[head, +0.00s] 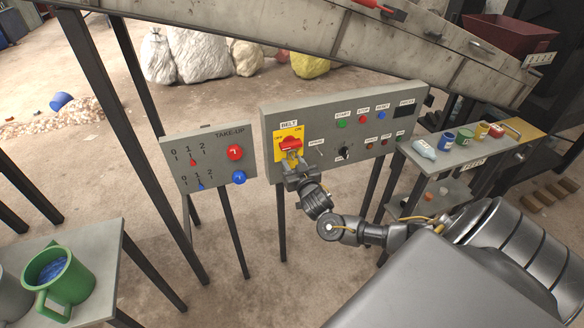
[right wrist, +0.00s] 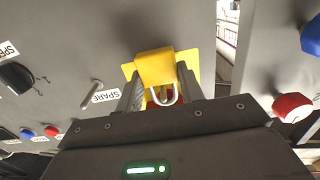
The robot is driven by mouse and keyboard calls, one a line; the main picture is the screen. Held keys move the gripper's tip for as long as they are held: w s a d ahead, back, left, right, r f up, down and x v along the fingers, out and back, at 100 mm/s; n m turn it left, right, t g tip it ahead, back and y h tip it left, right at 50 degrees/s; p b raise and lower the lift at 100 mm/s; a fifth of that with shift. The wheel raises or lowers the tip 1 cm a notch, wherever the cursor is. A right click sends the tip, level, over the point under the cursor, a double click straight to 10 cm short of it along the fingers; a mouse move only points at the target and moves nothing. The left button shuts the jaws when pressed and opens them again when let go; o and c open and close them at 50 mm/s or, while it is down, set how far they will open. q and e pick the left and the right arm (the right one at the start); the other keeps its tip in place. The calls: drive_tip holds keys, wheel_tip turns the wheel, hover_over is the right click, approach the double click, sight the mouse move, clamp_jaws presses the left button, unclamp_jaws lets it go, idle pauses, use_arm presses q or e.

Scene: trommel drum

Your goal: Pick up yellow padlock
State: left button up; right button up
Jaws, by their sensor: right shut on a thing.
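The yellow padlock (right wrist: 155,68) shows in the right wrist view, with its silver shackle towards my wrist. It is between the two fingers of my right gripper (right wrist: 160,88), which is shut on it. Behind it is the yellow plate (right wrist: 194,62) of the belt switch. In the head view my right gripper (head: 293,164) is at the lower edge of the red belt switch (head: 290,143) on the grey control panel (head: 337,115). The padlock is mostly hidden there. I cannot tell whether the shackle is still through the switch. My left gripper is not in view.
A smaller take-up panel (head: 210,160) stands left of the control panel. A shelf (head: 455,152) with a bottle and several cups is at the right. A green mug (head: 70,285) stands on a table at the lower left. The sloping conveyor frame (head: 300,35) crosses above.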

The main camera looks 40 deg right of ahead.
drive_tip(key=b+v, duration=0.1)
drive_tip(key=v, duration=1.6)
drive_tip(key=shift+s+f+b, duration=0.3)
drive_tip(key=shift+s+f, duration=0.1)
drive_tip(key=shift+f, duration=0.05)
drive_tip(key=shift+a+r+p, duration=0.1)
drive_tip(key=shift+r+p, duration=0.3)
drive_tip(key=shift+p, duration=0.25)
drive_tip(key=shift+s+a, duration=0.1)
drive_tip(key=shift+s, duration=0.1)
drive_tip(key=shift+p+v, duration=0.95)
drive_tip(key=shift+v, duration=1.05)
drive_tip(key=shift+f, duration=0.1)
drive_tip(key=p+v, duration=0.2)
drive_tip(key=v, duration=0.4)
drive_tip(key=shift+f, duration=0.1)
